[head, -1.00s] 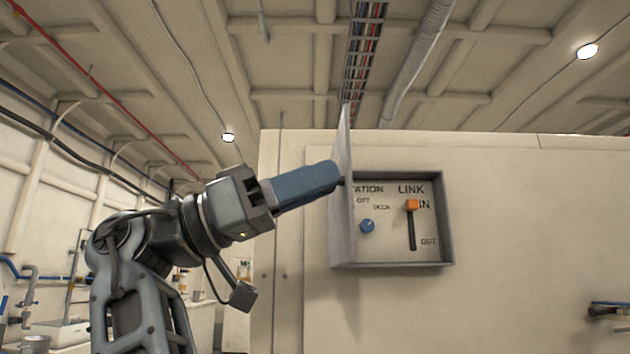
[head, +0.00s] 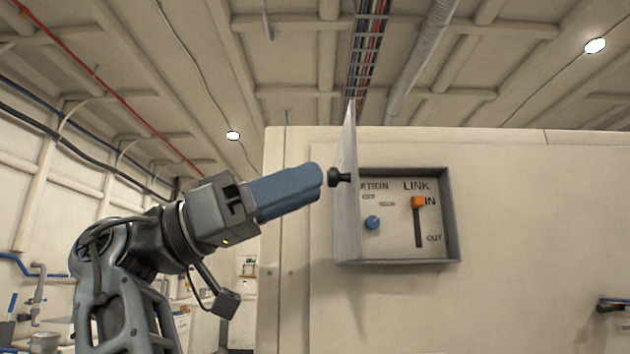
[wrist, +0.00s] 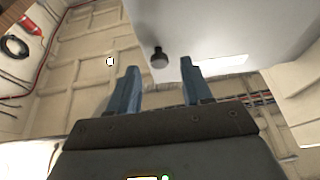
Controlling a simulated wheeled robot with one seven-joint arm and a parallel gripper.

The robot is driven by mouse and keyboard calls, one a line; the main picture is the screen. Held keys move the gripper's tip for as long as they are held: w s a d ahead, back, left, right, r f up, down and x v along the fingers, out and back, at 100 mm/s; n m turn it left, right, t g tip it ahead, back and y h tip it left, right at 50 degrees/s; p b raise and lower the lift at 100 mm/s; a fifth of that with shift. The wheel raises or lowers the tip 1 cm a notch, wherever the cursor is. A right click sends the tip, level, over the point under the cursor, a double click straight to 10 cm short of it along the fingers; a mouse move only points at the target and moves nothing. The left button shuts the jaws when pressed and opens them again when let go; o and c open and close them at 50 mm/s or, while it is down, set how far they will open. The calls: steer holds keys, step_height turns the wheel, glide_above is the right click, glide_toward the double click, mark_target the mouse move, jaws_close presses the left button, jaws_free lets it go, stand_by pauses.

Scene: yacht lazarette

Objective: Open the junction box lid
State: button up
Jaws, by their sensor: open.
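The junction box (head: 452,215) is a grey frame on the cream wall. Its lid (head: 346,205) stands swung out on the left side, nearly edge-on in the head view, so the box interior shows. A black knob (head: 339,177) sticks out of the lid's left face. My gripper (head: 318,178) is just left of the knob, apart from it. In the wrist view the blue fingers (wrist: 160,80) are spread with nothing between them, and the knob (wrist: 158,57) lies beyond their tips, against the pale lid (wrist: 220,30).
Inside the box are a blue rotary knob (head: 372,222) and an orange slider handle (head: 418,202) at the IN end of its slot. A dark fixture (head: 612,305) juts from the wall at lower right. The wall between is bare.

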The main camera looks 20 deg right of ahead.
steer(key=shift+v, duration=2.6)
